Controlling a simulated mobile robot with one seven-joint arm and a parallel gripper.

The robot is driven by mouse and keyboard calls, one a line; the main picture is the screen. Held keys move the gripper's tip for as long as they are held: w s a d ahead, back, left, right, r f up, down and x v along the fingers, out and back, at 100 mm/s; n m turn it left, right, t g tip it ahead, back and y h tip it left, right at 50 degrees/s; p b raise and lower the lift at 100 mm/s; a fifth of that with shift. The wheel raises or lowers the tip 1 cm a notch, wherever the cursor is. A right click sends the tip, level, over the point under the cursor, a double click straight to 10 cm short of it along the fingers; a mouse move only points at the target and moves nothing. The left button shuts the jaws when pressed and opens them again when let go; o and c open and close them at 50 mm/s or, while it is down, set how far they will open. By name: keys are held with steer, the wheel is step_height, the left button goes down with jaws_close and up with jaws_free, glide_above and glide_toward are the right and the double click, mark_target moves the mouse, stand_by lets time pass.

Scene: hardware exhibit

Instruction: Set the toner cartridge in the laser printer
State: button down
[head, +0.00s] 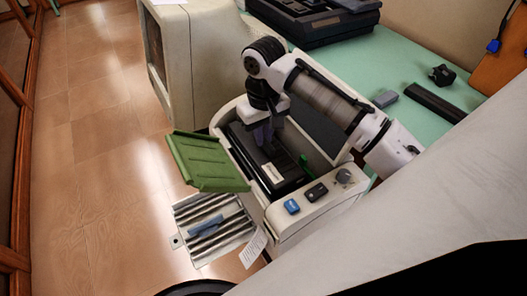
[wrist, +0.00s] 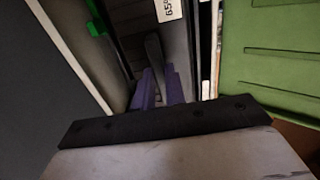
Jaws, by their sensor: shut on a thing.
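The laser printer (head: 305,226) is a beige machine standing open, its green flap (head: 207,163) folded out to the left. The toner cartridge (head: 262,165) is a long black block with a white label, lying inside the printer's open bay. My gripper (head: 263,132) reaches down into the bay from above. In the wrist view my gripper (wrist: 158,85) has its purple fingers shut on the black upright handle of the toner cartridge (wrist: 130,30). The cartridge's underside is hidden, so I cannot tell whether it is fully seated.
A green lever (head: 304,163) stands beside the cartridge. Blue and black knobs (head: 291,206) sit on the printer's front. A ribbed tray (head: 214,228) holding a blue piece lies at the lower left. A beige monitor-like case (head: 190,50) and a green table (head: 395,60) stand behind.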

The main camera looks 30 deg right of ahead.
steer(key=shift+f, duration=3.55)
steer(key=shift+f, duration=0.25)
steer(key=c, duration=1.5)
jaws_free()
steer(key=shift+o, duration=0.2)
step_height(320, 180, up, 12)
steer(key=shift+r+b, duration=0.25)
steer(key=shift+b, duration=0.1)
steer(key=shift+f, duration=0.1)
